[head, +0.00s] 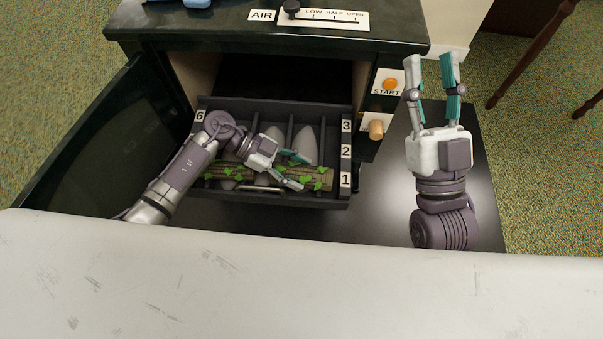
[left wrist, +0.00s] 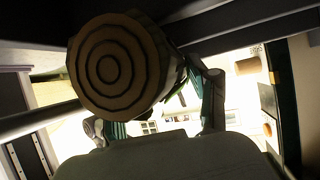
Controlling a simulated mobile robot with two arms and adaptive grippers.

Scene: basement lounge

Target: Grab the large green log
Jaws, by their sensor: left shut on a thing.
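The large green log (head: 318,178), brown with green leaves, lies crosswise at the front of a dark pull-out rack under the stove top. My left gripper (head: 298,171) reaches in from the left and is shut on the log near its middle to right part. In the left wrist view the log's round ringed end (left wrist: 108,68) is close to the camera, between the fingers (left wrist: 165,110). I cannot tell whether the log still touches the rack. My right gripper (head: 432,66) is open and empty, pointing up at the right.
The rack (head: 347,120) has numbered slots with grey pointed shapes. An open dark door (head: 120,140) stands at the left. A START button (head: 390,84), a wooden knob (head: 376,129) and an AIR slider (head: 292,8) are on the stove.

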